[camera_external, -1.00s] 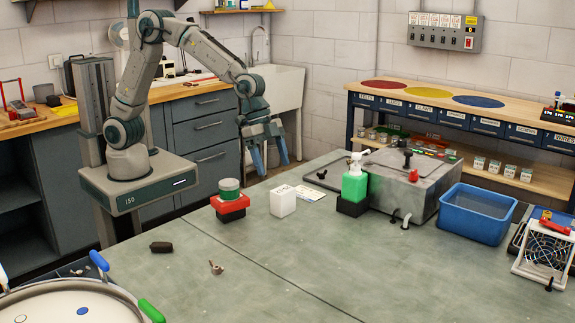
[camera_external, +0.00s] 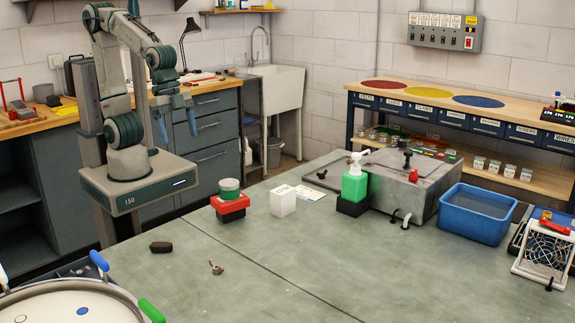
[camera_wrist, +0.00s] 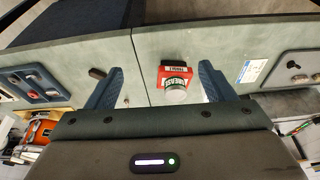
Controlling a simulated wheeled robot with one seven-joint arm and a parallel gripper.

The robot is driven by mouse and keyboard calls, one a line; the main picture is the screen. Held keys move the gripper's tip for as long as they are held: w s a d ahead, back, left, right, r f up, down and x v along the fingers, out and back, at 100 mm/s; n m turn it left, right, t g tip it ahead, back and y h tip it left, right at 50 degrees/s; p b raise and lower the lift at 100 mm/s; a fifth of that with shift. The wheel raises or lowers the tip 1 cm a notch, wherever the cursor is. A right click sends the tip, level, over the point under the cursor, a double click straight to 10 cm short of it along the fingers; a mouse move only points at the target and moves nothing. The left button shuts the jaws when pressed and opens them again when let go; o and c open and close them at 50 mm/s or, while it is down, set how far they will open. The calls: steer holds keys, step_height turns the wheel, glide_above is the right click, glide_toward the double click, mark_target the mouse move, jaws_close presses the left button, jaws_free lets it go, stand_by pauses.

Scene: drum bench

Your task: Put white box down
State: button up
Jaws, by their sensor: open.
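The white box (camera_external: 282,201) stands upright on the grey bench top (camera_external: 290,260), right of a red block with a green-lidded jar on it. My gripper (camera_external: 178,128) is raised well to the left of the box, beyond the bench's far-left edge, with its blue fingers spread and nothing between them. In the wrist view my gripper (camera_wrist: 160,88) also shows its two blue fingers wide apart and empty. I cannot make out the white box clearly in the wrist view.
The red block (camera_external: 231,208) carries the green-lidded jar (camera_external: 229,187). A green pump bottle (camera_external: 354,180) and a blue bin (camera_external: 477,213) stand farther right. A dark block (camera_external: 161,247) and a small brown piece (camera_external: 216,268) lie at the front left. The bench's front middle is clear.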

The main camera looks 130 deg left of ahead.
steer(key=s+d+f, duration=0.1)
steer(key=s+d, duration=0.1)
steer(key=s, duration=0.6)
steer(key=shift+s+f, duration=0.25)
steer(key=shift+f, duration=0.05)
stand_by(0.6)
